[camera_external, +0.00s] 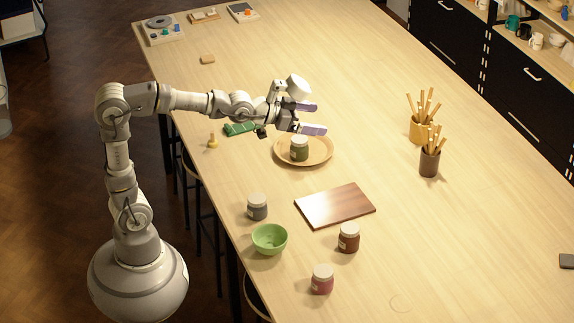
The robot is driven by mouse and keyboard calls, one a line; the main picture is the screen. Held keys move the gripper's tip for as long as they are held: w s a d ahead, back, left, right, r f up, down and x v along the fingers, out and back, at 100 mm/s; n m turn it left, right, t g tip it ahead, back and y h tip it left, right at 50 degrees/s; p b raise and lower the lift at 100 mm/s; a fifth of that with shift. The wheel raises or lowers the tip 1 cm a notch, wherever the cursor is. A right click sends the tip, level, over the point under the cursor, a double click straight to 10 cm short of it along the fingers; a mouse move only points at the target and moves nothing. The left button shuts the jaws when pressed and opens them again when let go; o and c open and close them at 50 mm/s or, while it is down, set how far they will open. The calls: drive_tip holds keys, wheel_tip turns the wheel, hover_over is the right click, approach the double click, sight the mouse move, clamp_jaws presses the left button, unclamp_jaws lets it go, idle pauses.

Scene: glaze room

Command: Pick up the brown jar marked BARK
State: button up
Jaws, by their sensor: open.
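A green jar (299,151) with a white lid stands on that tray, just below the fingers in the picture. How high the gripper is above it I cannot tell.
A wooden board (335,205) lies behind the brown jar. A grey jar (257,210), a green bowl (269,239) and a pink-red jar (322,283) stand nearby. Two brush cups (417,131) (429,163) stand to the right.

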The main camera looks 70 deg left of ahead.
drive_tip(key=s+a+r, duration=0.2)
drive_tip(key=r, duration=0.5)
drive_tip(key=s+a+r+n+y, duration=0.1)
drive_tip(key=s+a+r, duration=0.1)
drive_tip(key=r, duration=0.5)
drive_tip(key=shift+s+a+t, duration=0.35)
drive_tip(key=shift+a+t, duration=0.05)
drive_tip(key=shift+a, duration=0.05)
drive_tip(key=shift+n+y, duration=0.6)
drive_tip(key=shift+n, duration=0.1)
drive_tip(key=s+a+r, duration=0.1)
drive_tip(key=s+r, duration=0.1)
drive_tip(key=r, duration=0.1)
drive_tip(key=s+a+r, duration=0.2)
drive_tip(key=r, duration=0.1)
drive_tip(key=s+a+r, duration=0.1)
drive_tip(key=s+r, duration=0.1)
drive_tip(key=shift+s+a+r, duration=0.3)
drive_tip(key=shift+a+r, duration=0.05)
drive_tip(key=shift+r, duration=0.05)
drive_tip(key=shift+c, duration=0.3)
